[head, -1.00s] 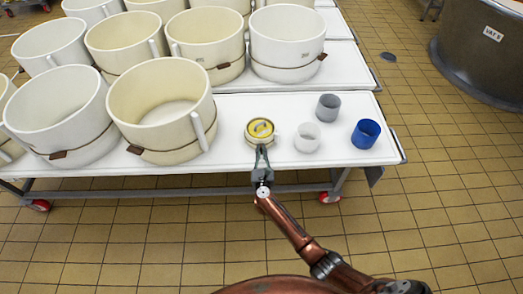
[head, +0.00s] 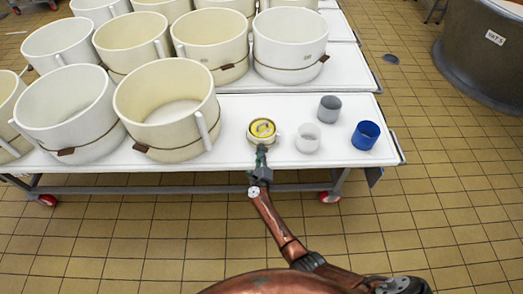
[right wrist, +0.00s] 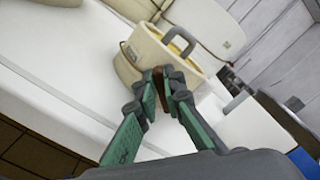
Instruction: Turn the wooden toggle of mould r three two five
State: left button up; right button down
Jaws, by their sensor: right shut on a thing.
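A small cream mould (head: 262,138) with yellow contents and a grey handle on top stands near the front edge of the white table. It also shows in the right wrist view (right wrist: 129,66), where the mark on its side is too small to read. A brown wooden toggle (right wrist: 158,83) sits at its near side. My right gripper (head: 261,153) reaches the mould from the front. In the right wrist view its green-and-grey fingers (right wrist: 163,94) are shut on the toggle, which shows between the fingertips. My left gripper is out of view.
A white cup (head: 307,138), a grey cup (head: 329,108) and a blue cup (head: 365,135) stand right of the mould on the table (head: 235,110). Large cream moulds with brown toggles, such as the nearest one (head: 165,115), crowd the left and back. A vat (head: 485,60) stands far right.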

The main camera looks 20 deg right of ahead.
jog(key=n, duration=0.5)
jog(key=shift+a+f+n+p, duration=0.15)
jog(key=shift+f+n+p, duration=0.15)
jog(key=shift+f+n, duration=0.1)
jog(key=shift+n, duration=0.8)
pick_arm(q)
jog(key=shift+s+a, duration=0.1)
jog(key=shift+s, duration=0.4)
pick_arm(e)
jog(key=c, duration=2)
grip_release()
jog(key=shift+c, duration=0.2)
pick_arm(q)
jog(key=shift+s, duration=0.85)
